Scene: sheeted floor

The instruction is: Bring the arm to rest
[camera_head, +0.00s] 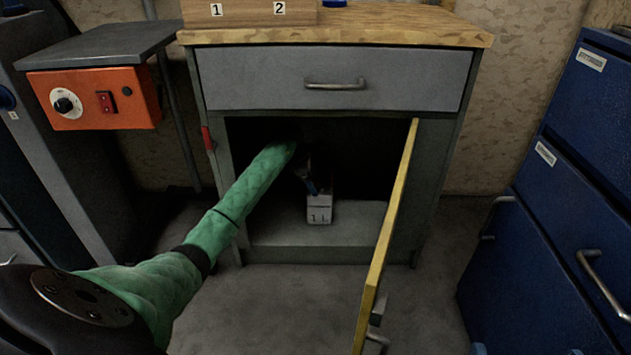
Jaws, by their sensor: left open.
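My left arm, in a green sleeve, comes in from the lower left and reaches into the open lower compartment of the grey cabinet (335,80). My left gripper (311,184) is dark and in shadow inside the compartment. It is open, just above and behind a small light box (319,209) marked with dark characters. The box stands upright on the compartment floor. Whether the fingers touch it I cannot tell. My right gripper is not in view.
The yellow-edged cabinet door (385,240) stands open toward me, right of my arm. The cabinet's left side wall is close to my forearm. An orange control box (95,97) is at the left. Blue drawer cabinets (560,220) stand at the right. A wooden top (400,27) lies above.

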